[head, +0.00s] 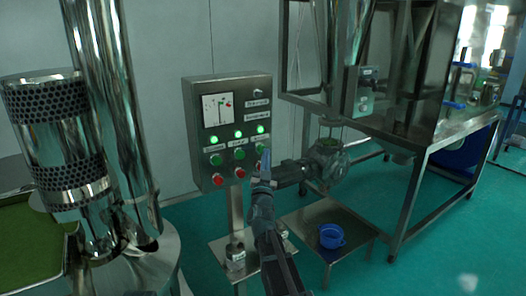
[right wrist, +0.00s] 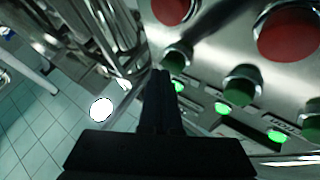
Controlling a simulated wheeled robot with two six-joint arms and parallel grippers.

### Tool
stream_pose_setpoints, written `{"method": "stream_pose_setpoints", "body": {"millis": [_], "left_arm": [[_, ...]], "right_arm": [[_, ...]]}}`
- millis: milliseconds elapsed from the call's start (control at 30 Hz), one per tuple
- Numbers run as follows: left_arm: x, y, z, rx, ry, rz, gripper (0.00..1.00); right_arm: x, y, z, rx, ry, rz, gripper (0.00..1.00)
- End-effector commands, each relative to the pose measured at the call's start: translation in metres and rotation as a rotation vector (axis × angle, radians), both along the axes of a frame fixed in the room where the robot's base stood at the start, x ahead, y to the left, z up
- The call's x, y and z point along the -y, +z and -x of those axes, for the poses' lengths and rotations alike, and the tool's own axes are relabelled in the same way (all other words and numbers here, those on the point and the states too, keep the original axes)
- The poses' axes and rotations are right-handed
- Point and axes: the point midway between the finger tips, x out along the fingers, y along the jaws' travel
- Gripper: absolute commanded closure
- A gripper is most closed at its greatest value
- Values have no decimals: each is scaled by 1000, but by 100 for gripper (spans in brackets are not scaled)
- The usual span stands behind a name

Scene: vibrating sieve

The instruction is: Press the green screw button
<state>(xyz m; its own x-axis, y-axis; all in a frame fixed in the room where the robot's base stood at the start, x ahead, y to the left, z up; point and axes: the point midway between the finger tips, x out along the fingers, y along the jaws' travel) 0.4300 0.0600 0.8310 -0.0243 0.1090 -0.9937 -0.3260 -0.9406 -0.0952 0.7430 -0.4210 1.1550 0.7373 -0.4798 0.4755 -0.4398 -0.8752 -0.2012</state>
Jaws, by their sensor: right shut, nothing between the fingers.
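A grey control box (head: 226,118) on a post carries a row of three green buttons, with lit green lamps above and red buttons below. The labels are too small to read, so I cannot tell which button is the screw one. My right gripper (head: 265,158) is shut and empty in front of the box's right-hand column, beside the rightmost green button (head: 260,149) and hiding the red one below it. In the right wrist view the closed fingertips (right wrist: 161,73) are close beside a green button (right wrist: 178,57); contact cannot be told. My left gripper is out of view.
A metal pipe fitting (head: 328,158) stands right of the gripper. A low metal stand (head: 350,246) holds a blue cup (head: 331,236). A steel cylinder machine (head: 60,140) is at left, a steel-framed machine (head: 425,140) at right. Green floor lies open at lower right.

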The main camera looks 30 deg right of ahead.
Motion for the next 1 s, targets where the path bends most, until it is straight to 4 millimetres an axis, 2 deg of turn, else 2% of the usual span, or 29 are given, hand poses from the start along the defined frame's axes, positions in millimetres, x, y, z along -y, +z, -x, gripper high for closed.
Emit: {"method": "stream_pose_setpoints", "body": {"millis": [167, 567, 1000], "left_arm": [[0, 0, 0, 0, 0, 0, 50], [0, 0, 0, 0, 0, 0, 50], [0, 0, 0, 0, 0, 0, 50]], "right_arm": [[1, 0, 10, 0, 0, 1, 100], [1, 0, 12, 1, -1, 0, 100], [3, 0, 50, 0, -1, -1, 100]]}}
